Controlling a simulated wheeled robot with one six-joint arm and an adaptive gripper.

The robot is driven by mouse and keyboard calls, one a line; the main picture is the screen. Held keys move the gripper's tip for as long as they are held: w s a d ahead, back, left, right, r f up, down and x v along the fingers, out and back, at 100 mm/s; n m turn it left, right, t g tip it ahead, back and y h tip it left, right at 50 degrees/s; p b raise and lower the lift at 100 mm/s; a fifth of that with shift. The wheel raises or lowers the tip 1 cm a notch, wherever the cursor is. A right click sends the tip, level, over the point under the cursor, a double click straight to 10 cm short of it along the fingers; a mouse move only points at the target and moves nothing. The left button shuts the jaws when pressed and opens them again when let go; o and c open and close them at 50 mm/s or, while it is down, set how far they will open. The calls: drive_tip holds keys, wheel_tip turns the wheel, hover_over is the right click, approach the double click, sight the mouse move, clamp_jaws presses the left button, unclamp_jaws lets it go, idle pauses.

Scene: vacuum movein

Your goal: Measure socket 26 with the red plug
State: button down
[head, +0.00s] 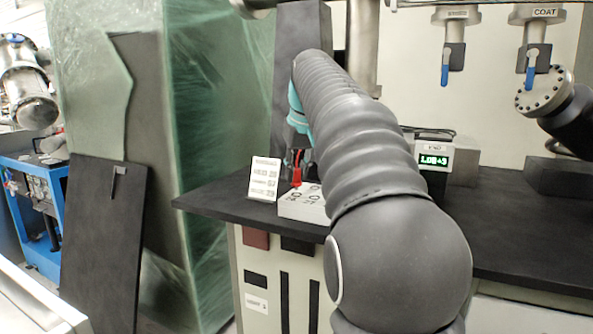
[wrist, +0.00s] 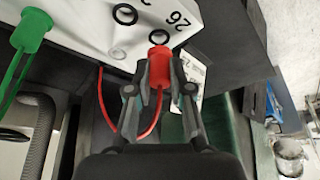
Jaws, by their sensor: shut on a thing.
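My gripper (wrist: 160,78) is shut on the red plug (wrist: 162,68), with a red cable trailing below it. The plug's end is close to a black ring beside the printed 26 (wrist: 160,36) on the white socket block (wrist: 80,22). I cannot tell whether the plug touches the block. In the head view the red plug (head: 297,172) shows just above the far part of the socket block (head: 303,208), with my gripper (head: 298,150) over it, partly hidden by my arm. A green plug (wrist: 31,32) with a green cable is at the left in the wrist view.
A white printed card (head: 264,178) stands left of the block on the dark bench (head: 225,203). A gauge display (head: 434,160) reading about 1.0E+3 stands right of my arm. Blue-handled valves (head: 445,68) hang behind. A plastic-wrapped cabinet (head: 205,120) stands at left.

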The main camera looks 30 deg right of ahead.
drive_tip(key=shift+f+b, duration=0.75)
drive_tip(key=shift+f, duration=0.3)
idle(0.6)
drive_tip(key=c, duration=1)
unclamp_jaws()
drive_tip(key=shift+o, duration=0.2)
drive_tip(key=v, duration=1.2)
drive_tip(key=s+a+f, duration=1)
drive_tip(key=a+f, duration=0.1)
drive_tip(key=f, duration=0.2)
drive_tip(key=s+a+f, duration=0.2)
drive_tip(key=s+f, duration=0.4)
drive_tip(key=f, duration=0.5)
drive_tip(key=s+a+f+n+t, duration=0.1)
drive_tip(key=s+a+f, duration=0.2)
drive_tip(key=s+f, duration=0.4)
wheel_tip(320, 180, down, 4)
drive_tip(key=shift+s+r+y, duration=0.15)
drive_tip(key=shift+y, duration=0.15)
